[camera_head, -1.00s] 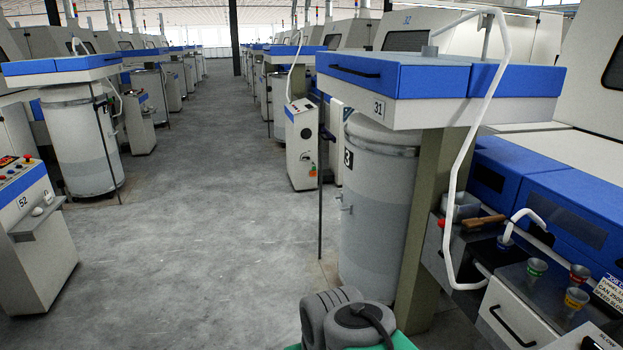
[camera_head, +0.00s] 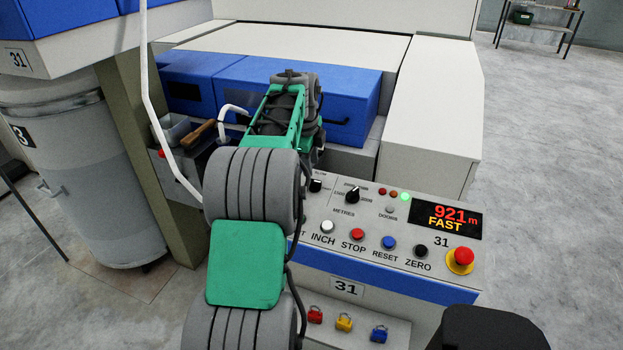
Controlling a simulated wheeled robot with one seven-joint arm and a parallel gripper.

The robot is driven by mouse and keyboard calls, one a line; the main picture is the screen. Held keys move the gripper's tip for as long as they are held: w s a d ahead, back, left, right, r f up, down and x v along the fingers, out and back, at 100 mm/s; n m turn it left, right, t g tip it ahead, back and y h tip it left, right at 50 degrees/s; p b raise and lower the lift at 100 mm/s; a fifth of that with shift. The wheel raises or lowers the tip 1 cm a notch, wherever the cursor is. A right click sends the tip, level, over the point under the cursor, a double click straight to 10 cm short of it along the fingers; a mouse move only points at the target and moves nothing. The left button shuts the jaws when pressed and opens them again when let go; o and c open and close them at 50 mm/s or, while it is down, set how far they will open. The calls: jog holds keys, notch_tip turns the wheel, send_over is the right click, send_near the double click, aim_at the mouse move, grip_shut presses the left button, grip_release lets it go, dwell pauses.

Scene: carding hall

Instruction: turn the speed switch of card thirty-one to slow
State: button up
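The control panel (camera_head: 345,258) of card thirty-one stands in front of me, with "31" on its face. My green and grey arm reaches up past the panel's left side. No gripper fingers can be made out.
Several push buttons, including STOP (camera_head: 357,235), line the panel, with a red emergency stop (camera_head: 463,258) at right. Coloured padlocks (camera_head: 344,322) sit on the shelf below. Blue covers (camera_head: 345,97) rise behind; a white bent pipe (camera_head: 150,100) hangs left. Floor is open at right.

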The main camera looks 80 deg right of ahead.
aim_at(314, 181)
jog(key=p+x, duration=0.1)
jog(key=x, duration=0.6)
jog(key=shift+s+d+f, duration=0.15)
jog(key=shift+s+f, duration=0.05)
jog(key=shift+f, duration=0.1)
grip_shut()
